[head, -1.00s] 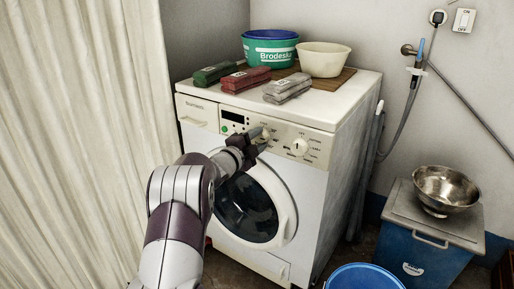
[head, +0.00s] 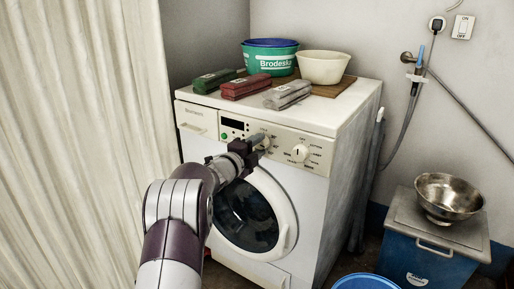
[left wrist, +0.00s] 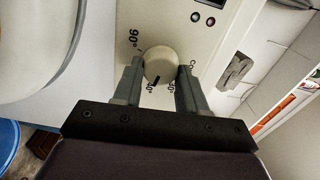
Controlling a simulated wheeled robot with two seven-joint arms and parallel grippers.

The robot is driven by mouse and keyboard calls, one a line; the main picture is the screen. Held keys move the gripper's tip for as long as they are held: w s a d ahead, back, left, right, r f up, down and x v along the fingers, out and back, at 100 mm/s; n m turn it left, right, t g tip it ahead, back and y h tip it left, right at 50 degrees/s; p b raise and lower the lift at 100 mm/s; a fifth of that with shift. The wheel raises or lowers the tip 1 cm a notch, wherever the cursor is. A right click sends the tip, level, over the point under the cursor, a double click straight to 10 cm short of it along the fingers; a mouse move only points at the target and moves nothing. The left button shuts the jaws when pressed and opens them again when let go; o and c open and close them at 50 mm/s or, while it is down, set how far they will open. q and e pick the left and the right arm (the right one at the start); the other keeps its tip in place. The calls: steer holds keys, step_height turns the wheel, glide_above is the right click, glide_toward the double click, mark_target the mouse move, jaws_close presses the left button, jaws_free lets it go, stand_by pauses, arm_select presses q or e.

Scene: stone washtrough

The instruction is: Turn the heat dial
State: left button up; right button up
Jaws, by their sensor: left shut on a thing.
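The heat dial (left wrist: 160,65) is a round cream knob on the washing machine's front panel, with degree markings such as 90° and 40° around it. Its dark pointer mark faces the lower edge of the left wrist view, near the 40° marking. My left gripper (left wrist: 160,78) has one grey finger on each side of the knob and is shut on it. In the head view my left gripper (head: 258,144) reaches the panel and partly hides the heat dial (head: 266,143). My right gripper is not in view.
A second dial (head: 300,153) sits to the right on the washing machine (head: 345,150). The round door (head: 250,215) is below my gripper. Wrapped bars, basins (head: 323,68) and a wooden board stand on top. A curtain (head: 80,140) hangs at the left.

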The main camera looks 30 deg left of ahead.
arm_select(q)
steer(key=o, duration=1.1)
steer(key=shift+c, duration=0.2)
steer(key=shift+s, duration=0.1)
steer(key=s+p, duration=0.3)
steer(key=s, duration=0.9)
steer(key=shift+s+a, duration=0.25)
steer(key=shift+a, duration=0.2)
